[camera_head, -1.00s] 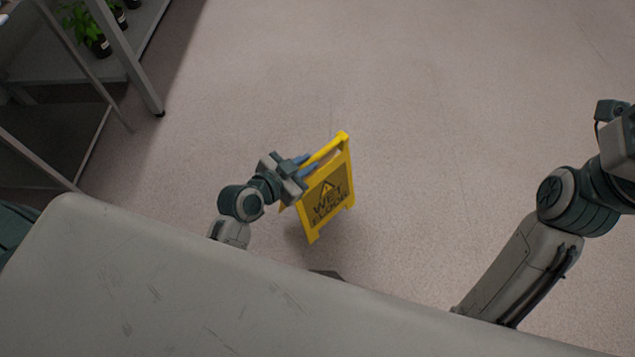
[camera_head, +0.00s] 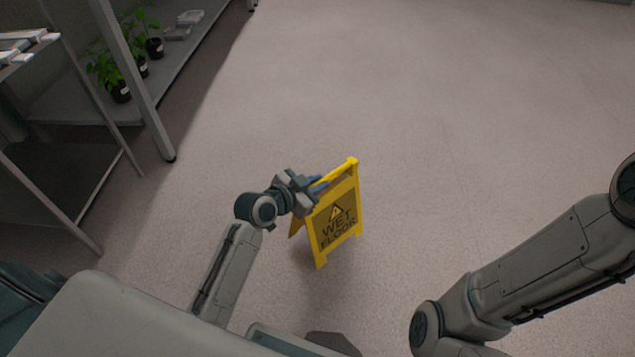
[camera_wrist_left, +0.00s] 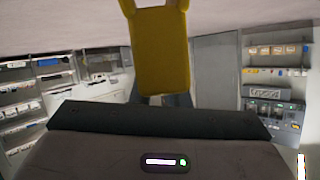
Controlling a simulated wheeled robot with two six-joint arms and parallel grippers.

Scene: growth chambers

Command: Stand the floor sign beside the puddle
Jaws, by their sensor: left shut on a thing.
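The yellow floor sign (camera_head: 336,225), lettered "WET FLOOR", is in the middle of the head view, with its two panels spread. My left gripper (camera_head: 320,186) is shut on the sign near its top bar. In the left wrist view a yellow panel of the sign (camera_wrist_left: 163,50) stands out ahead of the gripper. I cannot tell whether the sign's feet touch the floor. No puddle can be made out in these frames. My right arm is at the right of the head view, and its gripper is out of the frame.
A metal shelf rack (camera_head: 165,90) with potted plants (camera_head: 118,88) and small trays stands at the upper left, its leg reaching the floor. The pale floor (camera_head: 450,110) is clear ahead and to the right. The wrist view shows stocked shelves (camera_wrist_left: 275,70) farther off.

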